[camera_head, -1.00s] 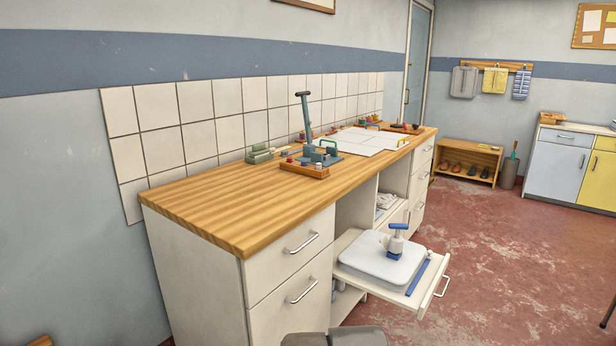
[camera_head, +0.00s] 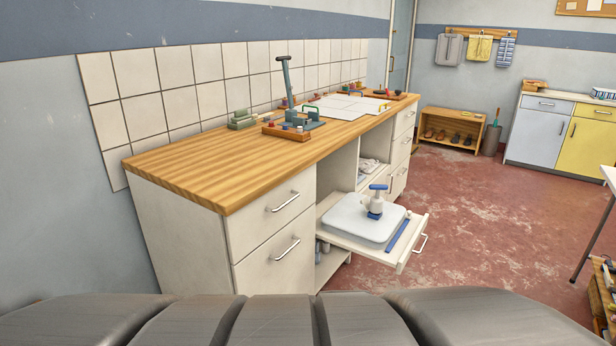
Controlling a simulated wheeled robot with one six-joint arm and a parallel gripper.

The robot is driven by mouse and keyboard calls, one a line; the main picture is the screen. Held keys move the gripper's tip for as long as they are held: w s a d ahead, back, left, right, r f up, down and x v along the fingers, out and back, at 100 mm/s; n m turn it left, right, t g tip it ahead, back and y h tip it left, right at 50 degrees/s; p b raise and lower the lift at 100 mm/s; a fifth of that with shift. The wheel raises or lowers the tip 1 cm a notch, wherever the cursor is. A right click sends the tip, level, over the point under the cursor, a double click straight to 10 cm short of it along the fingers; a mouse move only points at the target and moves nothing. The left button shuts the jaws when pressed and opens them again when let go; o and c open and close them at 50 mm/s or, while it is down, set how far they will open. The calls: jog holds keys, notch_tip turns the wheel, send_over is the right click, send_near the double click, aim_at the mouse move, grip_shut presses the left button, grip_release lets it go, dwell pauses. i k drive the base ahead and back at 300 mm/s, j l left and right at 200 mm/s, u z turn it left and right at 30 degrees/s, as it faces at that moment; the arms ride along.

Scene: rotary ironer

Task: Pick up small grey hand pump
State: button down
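A small grey hand pump (camera_head: 376,204) with a blue T-handle stands upright on a pale grey, tray-like slab (camera_head: 345,219). The slab lies on a pulled-out white shelf (camera_head: 404,258) below the wooden worktop. A blue bar lies on the shelf, right of the slab. Nothing touches the pump. Large dark grey rounded parts, probably of my own arm, fill the bottom edge of the view. My gripper's fingers do not show.
The wooden worktop (camera_head: 170,167) holds a lever press (camera_head: 287,82), a small wooden tray (camera_head: 286,132) and white sheets. Closed drawers flank the shelf. The red floor (camera_head: 455,220) to its right is clear. A table leg (camera_head: 594,240) stands at the far right.

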aim_at(376, 206)
jog(key=i+l+u, duration=0.15)
jog(key=i, duration=0.45)
jog(key=i+l+u, duration=0.2)
jog(key=i+l, duration=0.25)
jog(key=i, duration=0.15)
jog(key=i+l+u, duration=0.15)
jog(key=i+l, duration=0.25)
jog(key=i, duration=0.15)
